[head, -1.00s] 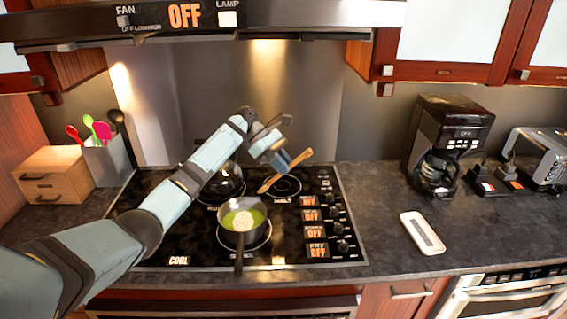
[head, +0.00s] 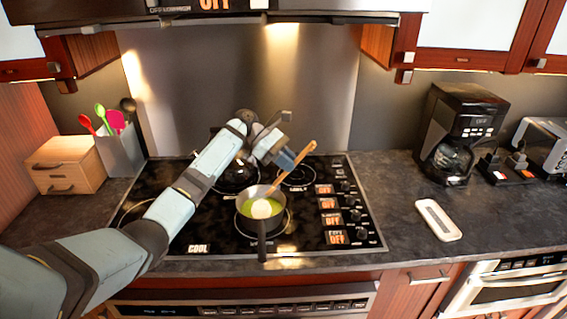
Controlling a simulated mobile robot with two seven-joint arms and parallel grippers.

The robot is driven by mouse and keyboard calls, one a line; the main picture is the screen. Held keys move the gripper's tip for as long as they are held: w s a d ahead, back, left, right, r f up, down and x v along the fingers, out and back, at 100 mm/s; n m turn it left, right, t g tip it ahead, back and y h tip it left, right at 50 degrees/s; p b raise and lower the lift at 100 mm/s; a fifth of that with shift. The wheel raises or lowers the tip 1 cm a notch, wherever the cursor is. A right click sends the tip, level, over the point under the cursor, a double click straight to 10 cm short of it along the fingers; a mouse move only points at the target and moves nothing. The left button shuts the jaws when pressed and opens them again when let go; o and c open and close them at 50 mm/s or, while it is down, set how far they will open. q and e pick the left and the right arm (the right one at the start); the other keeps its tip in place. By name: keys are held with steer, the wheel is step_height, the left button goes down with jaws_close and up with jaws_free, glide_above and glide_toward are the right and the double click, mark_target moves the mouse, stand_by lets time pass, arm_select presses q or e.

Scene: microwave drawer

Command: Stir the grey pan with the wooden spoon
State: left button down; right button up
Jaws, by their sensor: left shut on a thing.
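The grey pan (head: 277,209) sits on the front right burner of the black cooktop, its dark handle pointing toward me. Green contents with a pale round patch show inside it. My left gripper (head: 289,160) is shut on the wooden spoon (head: 304,154), above and behind the pan. The spoon slants down to the left, and its lower end reaches the pan's inside at the back rim. Whether its tip touches the contents I cannot tell. My right gripper is not in view.
Knobs and OFF labels (head: 328,204) line the cooktop's right side. A utensil holder (head: 121,152) and wooden box (head: 66,164) stand left. A coffee maker (head: 462,122) and white spoon rest (head: 438,220) are right.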

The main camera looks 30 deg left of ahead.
arm_select(q)
step_height(320, 180, down, 10)
steer(key=a+b, duration=0.2)
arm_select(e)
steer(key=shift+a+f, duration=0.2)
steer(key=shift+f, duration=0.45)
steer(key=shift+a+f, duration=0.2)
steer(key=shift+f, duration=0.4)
arm_select(q)
steer(key=shift+a, duration=0.1)
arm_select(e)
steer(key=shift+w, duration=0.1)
